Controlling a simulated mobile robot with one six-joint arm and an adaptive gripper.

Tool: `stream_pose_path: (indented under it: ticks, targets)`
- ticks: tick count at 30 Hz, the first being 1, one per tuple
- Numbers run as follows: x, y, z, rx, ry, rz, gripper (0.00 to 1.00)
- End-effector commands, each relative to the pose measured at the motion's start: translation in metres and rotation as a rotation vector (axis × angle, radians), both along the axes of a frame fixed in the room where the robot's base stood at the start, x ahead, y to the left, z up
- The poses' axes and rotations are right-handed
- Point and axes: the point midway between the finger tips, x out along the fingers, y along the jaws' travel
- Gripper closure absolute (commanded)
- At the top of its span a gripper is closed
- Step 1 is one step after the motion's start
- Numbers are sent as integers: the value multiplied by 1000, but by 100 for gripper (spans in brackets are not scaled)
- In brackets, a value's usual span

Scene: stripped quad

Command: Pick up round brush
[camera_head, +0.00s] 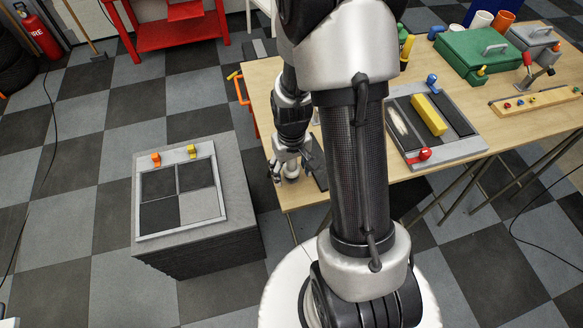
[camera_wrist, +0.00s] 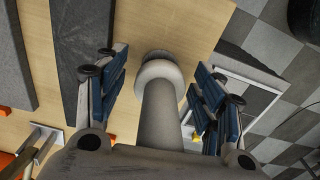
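My gripper (camera_head: 291,165) hangs low over the left edge of the wooden table in the head view. In the wrist view its blue-padded fingers (camera_wrist: 160,100) are spread wide apart. Between them is a pale grey round shaft with a wider rounded collar and a dark end toward the table. I take this for the round brush (camera_wrist: 160,115), though its bristles do not show clearly. The pads stand apart from it on both sides. In the head view a small pale part shows between the fingers, too small to identify.
A grey block with a framed four-square panel (camera_head: 182,190) stands left of the table (camera_head: 262,80). A tray with a yellow block (camera_head: 429,114), a green toolbox (camera_head: 478,52) and a wooden strip (camera_head: 540,100) are on the right. A dark flat piece (camera_wrist: 82,45) lies near the gripper.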

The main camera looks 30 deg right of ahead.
Motion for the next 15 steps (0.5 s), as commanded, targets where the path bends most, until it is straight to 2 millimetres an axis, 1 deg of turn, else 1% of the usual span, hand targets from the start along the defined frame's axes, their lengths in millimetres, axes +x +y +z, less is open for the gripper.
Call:
stream_pose_path:
  ticks: [1, 2, 15]
  targets:
    - [0, 0, 0, 0, 0, 0, 42]
    - [0, 0, 0, 0, 0, 0, 44]
    - [0, 0, 0, 0, 0, 0, 74]
